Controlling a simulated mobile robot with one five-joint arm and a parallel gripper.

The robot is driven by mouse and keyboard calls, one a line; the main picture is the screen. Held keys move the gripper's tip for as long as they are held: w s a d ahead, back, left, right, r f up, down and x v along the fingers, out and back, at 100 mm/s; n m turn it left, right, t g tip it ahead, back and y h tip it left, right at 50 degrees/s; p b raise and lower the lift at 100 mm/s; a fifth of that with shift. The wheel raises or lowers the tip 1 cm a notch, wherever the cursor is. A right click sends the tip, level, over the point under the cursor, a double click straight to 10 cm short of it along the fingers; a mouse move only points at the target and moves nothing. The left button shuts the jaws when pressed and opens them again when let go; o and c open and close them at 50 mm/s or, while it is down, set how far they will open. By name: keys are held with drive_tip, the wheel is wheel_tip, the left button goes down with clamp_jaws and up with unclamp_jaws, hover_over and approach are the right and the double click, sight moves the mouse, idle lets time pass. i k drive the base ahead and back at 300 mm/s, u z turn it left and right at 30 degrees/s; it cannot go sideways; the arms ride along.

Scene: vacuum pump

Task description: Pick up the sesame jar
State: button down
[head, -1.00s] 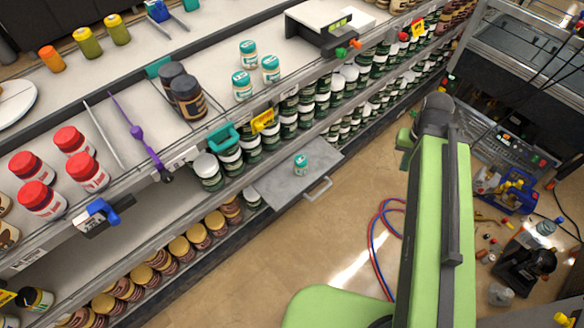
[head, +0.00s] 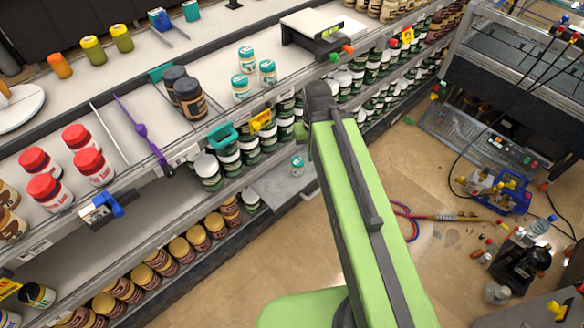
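No label reading sesame can be made out, so I cannot tell which jar is the sesame jar. A small teal-lidded jar (head: 297,166) stands upright on a grey metal tray (head: 275,187) at the lower shelf's edge, left of my arm. Three similar teal-lidded jars (head: 246,60) stand on the upper shelf. Two dark jars (head: 189,98) stand left of them. Red-lidded jars (head: 73,138) are farther left. My green arm reaches up and left, its dark joint in front of the shelf edge. My gripper's fingers do not show; the arm hides part of the tray.
A white and black device (head: 315,35) sits on the upper shelf. Rows of dark green jars (head: 228,155) and gold-lidded jars (head: 180,250) fill the lower shelves. A blue toolbox (head: 500,192), hoses (head: 410,215) and loose parts lie on the floor at right.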

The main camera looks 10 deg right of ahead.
sight(297, 165)
drive_tip(key=z, duration=0.1)
drive_tip(key=i, duration=1)
drive_tip(key=z, duration=0.1)
drive_tip(key=k, duration=0.6)
drive_tip(key=u, duration=2.4)
drive_tip(key=k, duration=0.7)
drive_tip(key=z, duration=0.8)
drive_tip(key=i, duration=0.45)
drive_tip(key=u, duration=0.3)
